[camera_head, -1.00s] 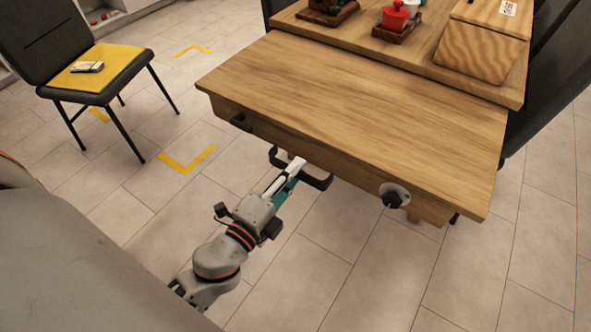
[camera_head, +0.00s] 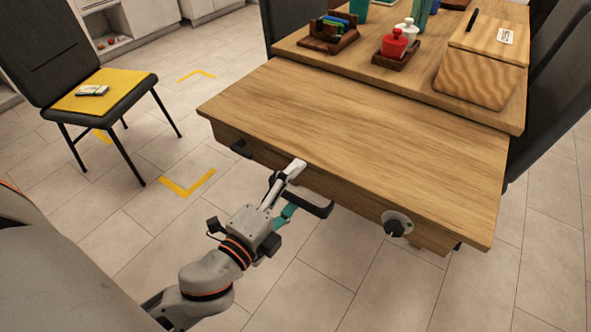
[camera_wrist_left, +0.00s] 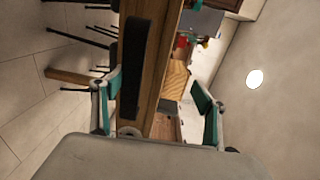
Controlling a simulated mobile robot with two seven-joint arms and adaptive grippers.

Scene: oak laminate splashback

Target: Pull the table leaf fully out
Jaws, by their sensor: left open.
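The oak table leaf (camera_head: 370,130) sticks out from the table on the near side, with a seam at its back edge. Its front has a black bar handle (camera_head: 318,206), which also shows as a dark upright bar in the left wrist view (camera_wrist_left: 136,65). My left gripper (camera_head: 291,188) is open at the handle. In the head view one finger reaches up by the leaf's front edge and the teal one sits below the bar. In the left wrist view the bar and leaf edge appear between the spread fingers (camera_wrist_left: 157,98). Contact cannot be told. My right gripper is out of view.
A round dark knob (camera_head: 396,224) is on the leaf front to the right, and a small dark grip (camera_head: 241,149) to the left. A wooden box (camera_head: 484,62) and red pot (camera_head: 394,44) stand on the tabletop behind. A chair (camera_head: 100,95) stands left; the floor in front is clear.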

